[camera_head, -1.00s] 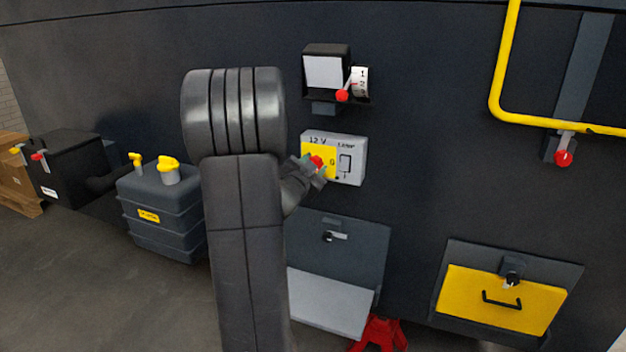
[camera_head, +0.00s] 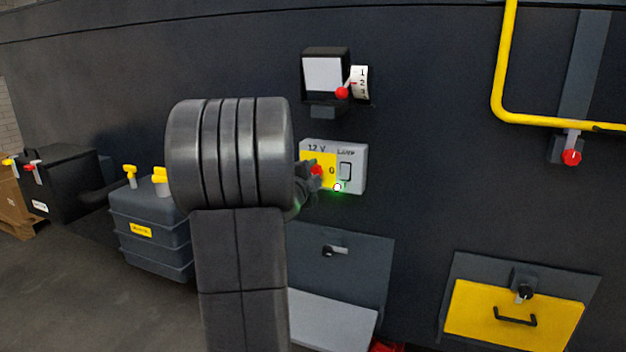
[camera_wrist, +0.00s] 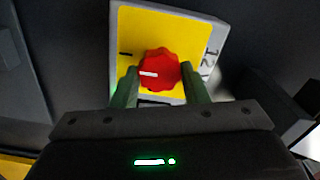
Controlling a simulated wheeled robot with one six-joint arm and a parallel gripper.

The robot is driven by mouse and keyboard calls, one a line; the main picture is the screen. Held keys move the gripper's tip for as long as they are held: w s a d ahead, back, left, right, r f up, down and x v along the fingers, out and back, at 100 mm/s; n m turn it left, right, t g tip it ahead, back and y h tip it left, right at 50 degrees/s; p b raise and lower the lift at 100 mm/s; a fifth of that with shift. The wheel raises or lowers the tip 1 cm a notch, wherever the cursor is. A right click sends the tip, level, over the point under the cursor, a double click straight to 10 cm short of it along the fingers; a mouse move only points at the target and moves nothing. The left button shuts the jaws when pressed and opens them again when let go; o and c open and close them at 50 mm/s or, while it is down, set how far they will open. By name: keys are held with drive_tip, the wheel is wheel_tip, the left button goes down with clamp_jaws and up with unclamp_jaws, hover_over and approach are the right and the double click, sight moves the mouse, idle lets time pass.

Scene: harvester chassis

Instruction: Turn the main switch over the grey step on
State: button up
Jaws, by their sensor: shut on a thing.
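The main switch is a red lobed knob (camera_head: 316,171) on the yellow half of a pale grey 12 V panel (camera_head: 357,155), above the grey step (camera_head: 330,318). In the wrist view the knob (camera_wrist: 160,70) has a white pointer line pointing left, near a short black mark on the yellow plate. My gripper (camera_wrist: 158,80) is shut on the knob, with one green finger on each side. In the head view my gripper (camera_head: 304,180) is partly hidden behind my arm. A small round lamp (camera_head: 337,187) at the panel's lower edge glows white with green around it.
A dial box with a red-tipped lever (camera_head: 342,92) sits above the panel. A yellow pipe (camera_head: 496,90) and another red knob (camera_head: 571,157) are at right. A yellow hatch (camera_head: 480,315) is at lower right.

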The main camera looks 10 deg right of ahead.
idle(0.4)
drive_tip(key=o, duration=1)
drive_tip(key=shift+c, duration=0.2)
drive_tip(key=shift+s, duration=0.1)
drive_tip(key=v, duration=1.3)
drive_tip(key=shift+s+a, duration=0.25)
drive_tip(key=shift+a, duration=0.05)
drive_tip(key=shift+d, duration=0.1)
drive_tip(key=x, duration=1.3)
drive_tip(key=shift+w+d, duration=0.2)
drive_tip(key=shift+w, duration=0.15)
